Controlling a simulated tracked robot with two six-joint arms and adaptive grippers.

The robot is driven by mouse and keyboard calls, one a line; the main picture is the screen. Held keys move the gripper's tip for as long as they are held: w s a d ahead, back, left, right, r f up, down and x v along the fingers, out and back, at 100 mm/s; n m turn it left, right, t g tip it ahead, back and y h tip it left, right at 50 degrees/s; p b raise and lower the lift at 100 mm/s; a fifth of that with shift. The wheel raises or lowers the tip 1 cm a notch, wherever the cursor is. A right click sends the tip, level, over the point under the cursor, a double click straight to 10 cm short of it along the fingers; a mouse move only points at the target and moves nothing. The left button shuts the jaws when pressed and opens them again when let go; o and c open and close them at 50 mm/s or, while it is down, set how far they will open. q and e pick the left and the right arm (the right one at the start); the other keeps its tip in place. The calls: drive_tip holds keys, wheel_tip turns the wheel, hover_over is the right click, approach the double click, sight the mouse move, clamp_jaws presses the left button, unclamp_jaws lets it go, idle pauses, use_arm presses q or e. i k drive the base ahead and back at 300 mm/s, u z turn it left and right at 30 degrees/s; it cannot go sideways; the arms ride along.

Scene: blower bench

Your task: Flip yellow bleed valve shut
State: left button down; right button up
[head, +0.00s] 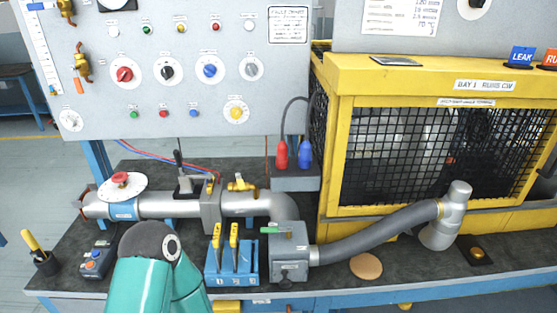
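A small yellow valve (241,184) sits on top of the silver pipe (155,205), just right of the grey flange block (211,205). Its handle looks low and roughly along the pipe, but it is too small to tell its exact setting. Brass-coloured valves (83,64) are also fixed at the panel's left side. A teal link of my arm with a dark round joint rises at the bottom, in front of the bench. Neither of my grippers shows in the head view.
A blue stand with yellow-handled tools (218,268) and a grey box with a green lever (289,262) stand in front of the pipe. A grey hose (375,236) runs right, before the yellow mesh cage (440,200). A black lever (182,172) stands behind the pipe.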

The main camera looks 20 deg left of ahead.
sight(240, 183)
drive_tip(key=z, duration=0.95)
drive_tip(key=k, duration=1.25)
drive_tip(key=u, duration=0.85)
drive_tip(key=i, duration=1)
drive_tip(key=z, duration=0.1)
